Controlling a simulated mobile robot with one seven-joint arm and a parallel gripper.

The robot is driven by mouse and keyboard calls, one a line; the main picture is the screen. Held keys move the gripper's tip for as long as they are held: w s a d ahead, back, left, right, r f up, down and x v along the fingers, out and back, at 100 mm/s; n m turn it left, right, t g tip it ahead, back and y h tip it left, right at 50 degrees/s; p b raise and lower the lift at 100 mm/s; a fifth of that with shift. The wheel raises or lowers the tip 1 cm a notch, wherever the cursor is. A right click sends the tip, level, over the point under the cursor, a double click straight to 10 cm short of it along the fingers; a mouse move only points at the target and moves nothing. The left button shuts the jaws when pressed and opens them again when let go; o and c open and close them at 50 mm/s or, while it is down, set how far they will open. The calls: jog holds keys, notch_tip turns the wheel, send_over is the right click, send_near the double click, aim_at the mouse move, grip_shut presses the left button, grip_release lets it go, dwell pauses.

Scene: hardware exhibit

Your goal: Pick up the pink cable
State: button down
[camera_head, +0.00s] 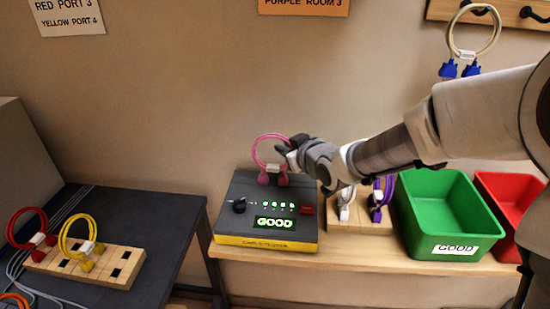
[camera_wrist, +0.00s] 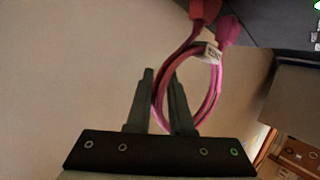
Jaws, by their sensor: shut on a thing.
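The pink cable (camera_head: 257,152) is a loop with two pink plugs and a white label. It stands above the back part of the dark cable tester (camera_head: 228,216), whose display reads "GOOD". In the head view my gripper (camera_head: 284,150) is at the right side of the loop. In the wrist view the pink cable (camera_wrist: 216,92) passes between the fingers of my gripper (camera_wrist: 162,88), which are shut on the loop. The plugs are at the top of that view. I cannot tell whether the plugs are seated in the tester.
A wooden block with white and purple cables (camera_head: 378,198) stands right of the tester. Beyond it are a green bin (camera_head: 455,246) marked "GOOD" and a red bin (camera_head: 497,180). A dark table at left holds a block with red and yellow cables (camera_head: 76,240). A blue-plugged cable (camera_head: 450,68) hangs above.

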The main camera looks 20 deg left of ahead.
jog(key=shift+r, duration=0.1)
notch_tip(320, 180, up, 10)
jog(key=p, duration=0.3)
jog(key=shift+p, duration=0.4)
dwell(0.3)
